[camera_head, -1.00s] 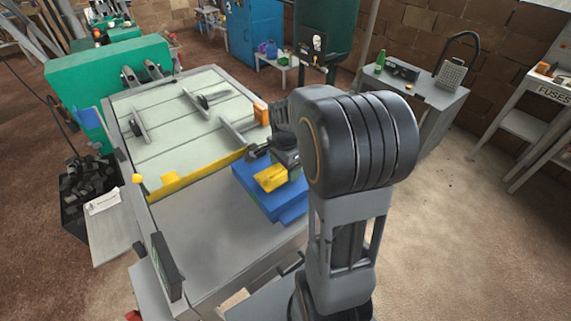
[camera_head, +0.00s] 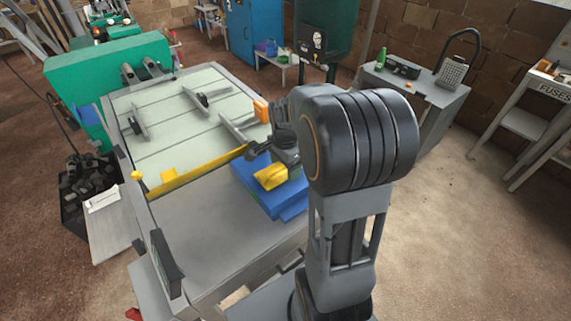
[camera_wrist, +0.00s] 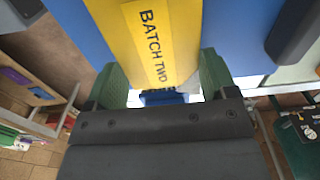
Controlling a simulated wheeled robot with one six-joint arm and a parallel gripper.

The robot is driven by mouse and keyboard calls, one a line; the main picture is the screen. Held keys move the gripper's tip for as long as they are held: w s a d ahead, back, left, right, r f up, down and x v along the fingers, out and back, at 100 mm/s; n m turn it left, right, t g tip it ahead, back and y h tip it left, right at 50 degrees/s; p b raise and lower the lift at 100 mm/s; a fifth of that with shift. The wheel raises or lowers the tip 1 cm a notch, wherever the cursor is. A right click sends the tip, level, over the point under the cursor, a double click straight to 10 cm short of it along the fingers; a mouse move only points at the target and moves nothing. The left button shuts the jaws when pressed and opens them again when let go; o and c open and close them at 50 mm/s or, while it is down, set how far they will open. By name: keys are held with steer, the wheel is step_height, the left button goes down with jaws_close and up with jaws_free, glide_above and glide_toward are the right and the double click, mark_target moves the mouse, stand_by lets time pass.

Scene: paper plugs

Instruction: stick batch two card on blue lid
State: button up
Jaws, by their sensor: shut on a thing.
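The yellow card (camera_wrist: 158,45) printed "BATCH TWO" stands between the green fingers of my gripper (camera_wrist: 160,82) in the wrist view. My gripper is shut on it. In the head view the yellow card (camera_head: 270,176) shows over the blue lid (camera_head: 262,199), at the right side of the workbench. Blue also shows on both sides of the card in the wrist view (camera_wrist: 236,35). I cannot tell whether the card touches the lid. My arm hides part of the lid's right side.
The grey bench top (camera_head: 215,235) is clear in front of the lid. A pale slatted panel (camera_head: 175,130) with a yellow strip (camera_head: 195,176) lies behind it. An orange block (camera_head: 261,110) sits near the panel's right edge. A dark upright panel (camera_head: 166,264) stands at the bench's left edge.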

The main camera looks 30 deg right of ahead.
steer(key=shift+s+f+b, duration=0.1)
steer(key=shift+f+b, duration=0.35)
steer(key=shift+f, duration=0.3)
stand_by(1.7)
steer(key=o, duration=0.8)
step_height(320, 180, up, 14)
steer(key=shift+r, duration=0.1)
steer(key=n+t, duration=0.2)
steer(key=n, duration=0.8)
glide_above(281, 179)
step_height(281, 179, down, 4)
steer(key=shift+f, duration=0.2)
steer(key=shift+s+a+f+n+t, duration=0.2)
steer(key=shift+s+a+n+t, duration=0.2)
steer(key=shift+s+a+n, duration=0.8)
steer(key=shift+s+a+f+n+t, duration=0.15)
steer(key=shift+s+a+n+t, duration=0.25)
steer(key=shift+s+a+n, duration=0.8)
steer(key=shift+s+a+f+n+t, duration=0.2)
steer(key=shift+s+a+n+t, duration=0.2)
steer(key=shift+s+a+n, duration=0.8)
